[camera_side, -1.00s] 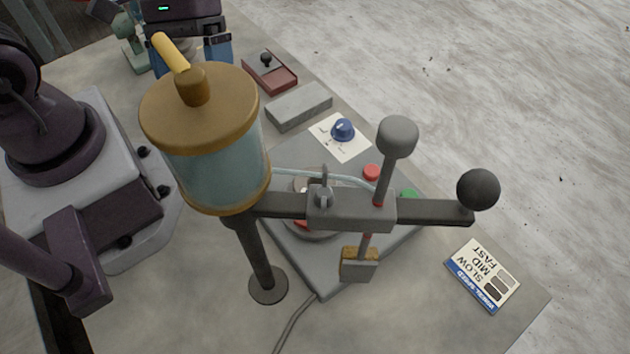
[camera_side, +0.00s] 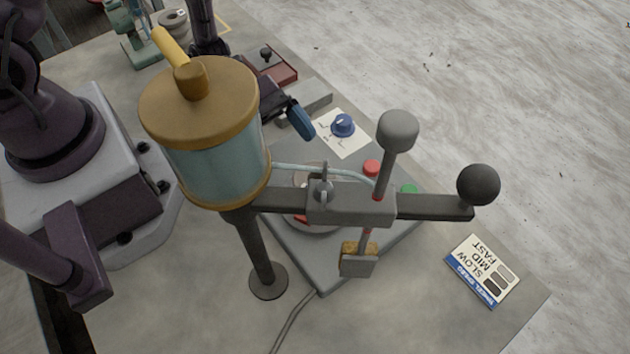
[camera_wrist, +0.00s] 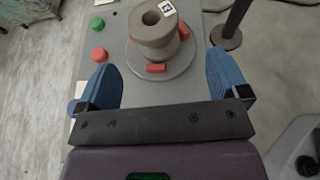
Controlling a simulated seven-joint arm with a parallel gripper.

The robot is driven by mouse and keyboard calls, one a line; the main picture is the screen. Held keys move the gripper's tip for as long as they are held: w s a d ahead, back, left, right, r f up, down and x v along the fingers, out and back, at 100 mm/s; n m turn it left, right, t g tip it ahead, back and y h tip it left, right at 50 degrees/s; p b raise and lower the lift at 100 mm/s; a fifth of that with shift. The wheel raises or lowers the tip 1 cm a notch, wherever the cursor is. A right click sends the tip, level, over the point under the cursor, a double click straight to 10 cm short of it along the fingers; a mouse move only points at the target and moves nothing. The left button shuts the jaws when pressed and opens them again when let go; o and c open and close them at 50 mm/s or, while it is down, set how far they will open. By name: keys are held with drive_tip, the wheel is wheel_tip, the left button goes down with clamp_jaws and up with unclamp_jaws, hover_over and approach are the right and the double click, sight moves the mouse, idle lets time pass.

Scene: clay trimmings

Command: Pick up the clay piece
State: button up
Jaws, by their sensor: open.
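A grey, spool-shaped piece (camera_wrist: 155,33), which looks like the clay piece, stands in the wrist view with a hole in its top and a small white tag on its rim. It sits on a round wheel head (camera_wrist: 183,65) with red blocks around its foot. My gripper (camera_wrist: 162,62) is open and empty, its blue fingers wide apart, with the piece ahead between them and not touching. In the side view one blue finger (camera_side: 300,118) shows above the grey wheel base. There the tank and bar hide most of the piece and wheel.
A tank (camera_side: 215,165) on a post carries a crossbar (camera_side: 430,212) with knobs over the wheel. A blue dial (camera_side: 343,125), red button (camera_side: 372,167), grey block (camera_side: 318,103) and speed card (camera_side: 482,272) lie around it. A grey ring (camera_side: 168,20) is at the back.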

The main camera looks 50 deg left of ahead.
sight(316, 183)
drive_tip(key=x, duration=0.2)
drive_tip(key=shift+d+f, duration=0.15)
drive_tip(key=shift+d, duration=0.2)
drive_tip(key=shift+w+r+x, duration=0.1)
drive_tip(key=shift+r+x, duration=0.1)
drive_tip(key=shift+x, duration=0.65)
drive_tip(key=shift+w+r+x, duration=0.1)
drive_tip(key=shift+r+x, duration=0.05)
drive_tip(key=shift+x, duration=0.7)
drive_tip(key=shift+w+r+x, duration=0.1)
drive_tip(key=shift+r+x, duration=0.1)
drive_tip(key=shift+x, duration=0.7)
drive_tip(key=shift+d, duration=0.15)
drive_tip(key=c, duration=1.2)
drive_tip(key=shift+c, duration=0.2)
drive_tip(key=shift+r, duration=0.15)
